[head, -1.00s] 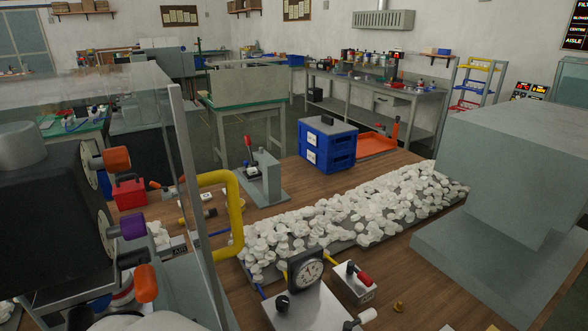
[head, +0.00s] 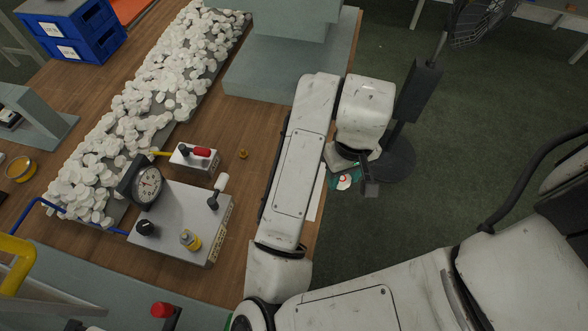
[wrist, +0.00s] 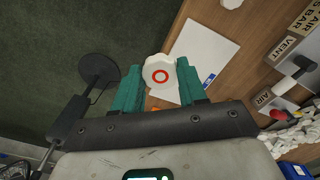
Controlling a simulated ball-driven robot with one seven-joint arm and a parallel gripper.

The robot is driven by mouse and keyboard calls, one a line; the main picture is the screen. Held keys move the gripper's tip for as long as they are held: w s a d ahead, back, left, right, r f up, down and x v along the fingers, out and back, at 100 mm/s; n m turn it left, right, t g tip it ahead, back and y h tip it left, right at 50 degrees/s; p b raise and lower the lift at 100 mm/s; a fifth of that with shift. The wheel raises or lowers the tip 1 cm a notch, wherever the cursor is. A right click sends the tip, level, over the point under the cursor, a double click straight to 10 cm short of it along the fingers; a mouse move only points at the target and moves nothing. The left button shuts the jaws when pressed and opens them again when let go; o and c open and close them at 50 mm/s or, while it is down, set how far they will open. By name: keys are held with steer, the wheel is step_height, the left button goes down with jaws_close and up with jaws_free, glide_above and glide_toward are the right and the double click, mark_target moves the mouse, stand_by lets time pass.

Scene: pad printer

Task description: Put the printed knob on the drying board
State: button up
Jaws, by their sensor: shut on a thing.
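The printed knob, white with a red ring on its face, (wrist: 161,75) sits between the teal fingers of my gripper (wrist: 158,70), which is shut on it. In the head view my gripper (head: 345,180) hangs just past the bench's right edge, over the floor, and the knob shows small and partly hidden. A flat white rectangle with a blue mark (wrist: 214,52) lies on the wooden bench beside the knob in the wrist view. I cannot tell whether it is the drying board. My arm hides most of it in the head view.
Many white knobs (head: 150,100) lie heaped on a long grey strip. A grey box with a gauge (head: 180,220) and a small switch box (head: 195,157) stand on the bench (head: 235,130). A fan stand (head: 390,155) is on the floor close to my gripper.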

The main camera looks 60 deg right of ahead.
steer(key=w+d+f, duration=0.2)
steer(key=w+f, duration=0.1)
steer(key=w, duration=0.1)
steer(key=w+d+f, duration=0.1)
steer(key=w+f, duration=0.2)
steer(key=w, duration=0.1)
steer(key=w+d+f, duration=0.2)
steer(key=w+f, duration=0.1)
steer(key=w, duration=0.1)
steer(key=shift+d, duration=0.35)
steer(key=shift+w+d+f, duration=0.1)
steer(key=shift+w+f, duration=0.15)
steer(key=shift+f, duration=0.2)
steer(key=shift+w+f, duration=0.1)
steer(key=shift+f, duration=1.5)
steer(key=shift+f, duration=0.15)
steer(key=o, duration=1)
